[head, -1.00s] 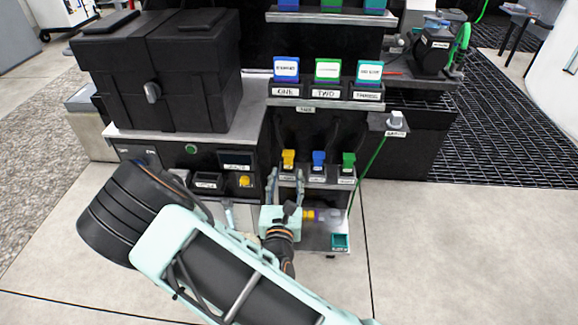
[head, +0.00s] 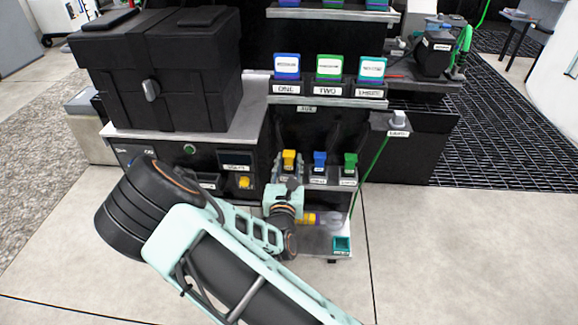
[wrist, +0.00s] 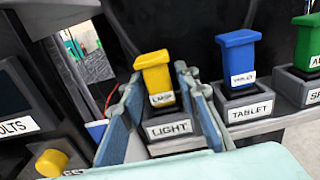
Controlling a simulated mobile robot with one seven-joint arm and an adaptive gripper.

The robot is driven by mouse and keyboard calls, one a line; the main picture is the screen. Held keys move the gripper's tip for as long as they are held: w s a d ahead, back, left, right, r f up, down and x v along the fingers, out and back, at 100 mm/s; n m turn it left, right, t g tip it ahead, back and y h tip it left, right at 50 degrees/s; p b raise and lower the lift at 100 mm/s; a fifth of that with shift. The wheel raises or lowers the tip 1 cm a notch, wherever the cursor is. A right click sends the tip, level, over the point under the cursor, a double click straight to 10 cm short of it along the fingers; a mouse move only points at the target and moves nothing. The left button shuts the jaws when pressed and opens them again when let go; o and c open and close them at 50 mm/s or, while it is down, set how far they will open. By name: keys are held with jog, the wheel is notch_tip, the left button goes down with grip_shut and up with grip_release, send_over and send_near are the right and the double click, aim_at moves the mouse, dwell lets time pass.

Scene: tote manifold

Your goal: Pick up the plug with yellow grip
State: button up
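The plug with yellow grip (head: 289,158) stands upright in a dark holder labelled LIGHT, at the left of a row of plugs on a shelf. In the wrist view the yellow plug (wrist: 156,75) is centred between my fingers. My gripper (wrist: 158,90) is open, with one finger left and one right of the plug and its holder. A gap shows on both sides, so it is not gripped. In the head view my gripper (head: 288,182) is just in front of the plug, its fingers partly hidden.
A blue plug (wrist: 237,58) in the TABLET holder stands close right of the yellow one, then a green plug (wrist: 307,42). A panel with a yellow knob (wrist: 51,163) is on the left. A lower shelf holds a clear item (head: 330,218) and a teal bin (head: 341,245).

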grip_shut()
jog(key=shift+r+p, duration=0.45)
jog(key=shift+r, duration=0.2)
notch_tip(320, 180, up, 2)
jog(key=shift+r+p, duration=0.2)
jog(key=shift+p, duration=0.55)
jog(key=s+a+r+p, duration=0.2)
jog(key=s+r, duration=0.2)
jog(key=s, duration=0.2)
jog(key=s+a+r+p, duration=0.2)
jog(key=s+r, duration=0.3)
jog(key=s, duration=0.2)
jog(key=shift+s+a+r+p, duration=0.15)
jog(key=shift+a+p, duration=0.2)
jog(key=shift+p, duration=0.05)
